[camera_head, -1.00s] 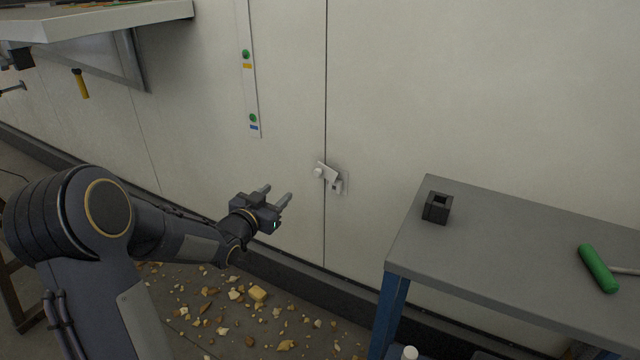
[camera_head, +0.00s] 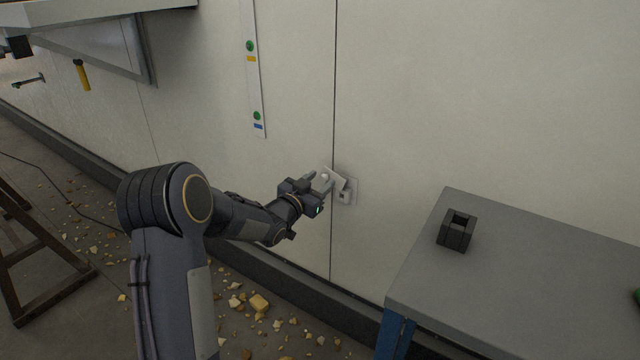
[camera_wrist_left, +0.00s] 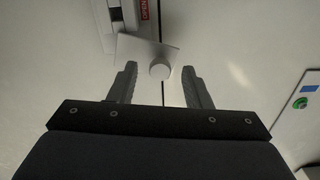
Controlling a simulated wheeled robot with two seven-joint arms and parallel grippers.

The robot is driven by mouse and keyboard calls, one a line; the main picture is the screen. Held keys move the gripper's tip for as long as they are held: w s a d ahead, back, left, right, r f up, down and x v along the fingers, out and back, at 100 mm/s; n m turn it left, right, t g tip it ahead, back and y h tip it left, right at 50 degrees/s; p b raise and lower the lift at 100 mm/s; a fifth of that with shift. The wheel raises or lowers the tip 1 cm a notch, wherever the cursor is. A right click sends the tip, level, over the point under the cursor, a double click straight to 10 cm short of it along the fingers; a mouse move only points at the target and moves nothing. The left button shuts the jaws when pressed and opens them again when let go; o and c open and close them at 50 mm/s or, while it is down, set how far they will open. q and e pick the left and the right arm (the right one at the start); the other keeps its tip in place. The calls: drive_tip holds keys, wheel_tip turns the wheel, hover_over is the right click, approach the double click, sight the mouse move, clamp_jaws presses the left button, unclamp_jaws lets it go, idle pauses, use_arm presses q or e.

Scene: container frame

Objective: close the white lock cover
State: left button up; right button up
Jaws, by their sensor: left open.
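The white lock cover (camera_head: 338,178) is a small tilted plate with a round knob, on the pale wall by the vertical seam. It stands at an angle from the lock body (camera_head: 345,196), which shows to its lower right. My left gripper (camera_head: 321,182) is open, with its fingertips at the cover. In the left wrist view the cover (camera_wrist_left: 146,48) and its round knob (camera_wrist_left: 159,70) show between the fingers of my gripper (camera_wrist_left: 160,82), with a gap on both sides of the knob. A red "OPEN" label (camera_wrist_left: 144,10) shows beyond the cover. My right gripper is not in view.
A grey table (camera_head: 520,270) with a black square holder (camera_head: 457,230) stands at the lower right. A shelf (camera_head: 90,12) juts out at the upper left. Yellowish rubble (camera_head: 260,303) lies on the floor along the wall. A strip with green buttons (camera_head: 254,80) is on the wall.

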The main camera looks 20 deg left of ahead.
use_arm(q)
drive_tip(key=shift+w+d, duration=0.1)
drive_tip(key=shift+w, duration=0.25)
clamp_jaws()
